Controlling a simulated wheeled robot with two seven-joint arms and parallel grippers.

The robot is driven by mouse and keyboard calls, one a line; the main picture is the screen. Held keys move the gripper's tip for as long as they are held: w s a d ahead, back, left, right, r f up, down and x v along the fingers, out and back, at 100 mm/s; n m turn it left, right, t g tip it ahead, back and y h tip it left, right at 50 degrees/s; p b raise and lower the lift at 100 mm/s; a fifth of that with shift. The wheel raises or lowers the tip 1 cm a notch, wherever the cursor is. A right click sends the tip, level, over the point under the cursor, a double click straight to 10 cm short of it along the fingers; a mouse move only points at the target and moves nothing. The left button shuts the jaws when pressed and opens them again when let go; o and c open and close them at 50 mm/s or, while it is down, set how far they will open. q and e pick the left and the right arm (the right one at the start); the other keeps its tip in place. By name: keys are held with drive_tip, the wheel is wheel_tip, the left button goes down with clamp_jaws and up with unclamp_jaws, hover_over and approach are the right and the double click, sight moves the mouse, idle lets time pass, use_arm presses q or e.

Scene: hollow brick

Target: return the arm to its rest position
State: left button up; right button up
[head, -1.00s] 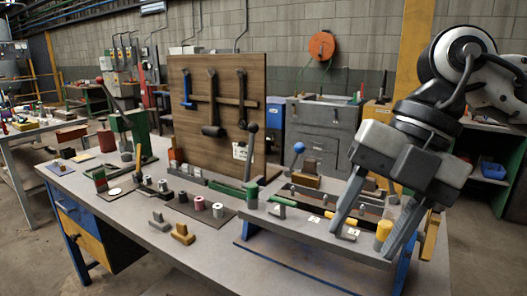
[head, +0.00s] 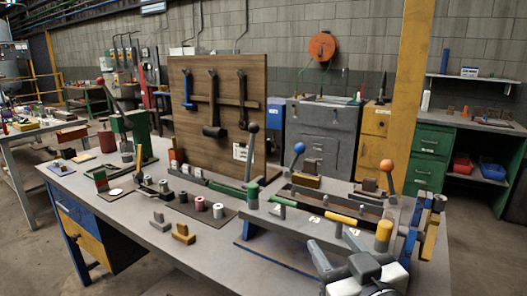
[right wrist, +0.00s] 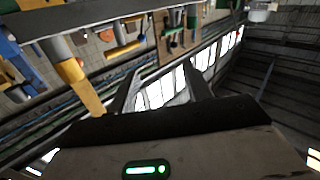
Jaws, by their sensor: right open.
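My right gripper (head: 336,246) is low in the head view, at the bottom right, in front of the near edge of the bench fixture (head: 262,222). Its grey fingers point away from me. In the right wrist view the gripper (right wrist: 162,76) has its two fingers apart with nothing between them. Most of my right arm is below the picture's edge. My left gripper is not in view.
The workbench (head: 130,207) fills the middle. The fixture carries a yellow-capped post (head: 383,236), a blue-ball lever (head: 299,148) and an orange-ball lever (head: 387,166). A pegboard (head: 218,150) with tools stands behind. Open floor lies to the right.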

drive_tip(key=s+d+f+m+g+h, duration=0.1)
drive_tip(key=s+d+f+g+h, duration=0.2)
drive_tip(key=f, duration=0.4)
drive_tip(key=s+d+f+m+g+h, duration=0.1)
drive_tip(key=s+d+f+g, duration=0.3)
drive_tip(key=f, duration=0.4)
drive_tip(key=s+d+f+g, duration=0.1)
drive_tip(key=s+f+g, duration=0.25)
drive_tip(key=s, duration=0.45)
drive_tip(key=s+d+f+g, duration=0.1)
drive_tip(key=s+f+g, duration=0.2)
drive_tip(key=s+f, duration=0.3)
drive_tip(key=w+a+f+t+y, duration=0.2)
drive_tip(key=w+a+f+t, duration=0.2)
drive_tip(key=a+f+t, duration=0.1)
drive_tip(key=shift+w+a+f+n+t, duration=0.35)
drive_tip(key=shift+f+t, duration=0.3)
drive_tip(key=shift+f, duration=0.3)
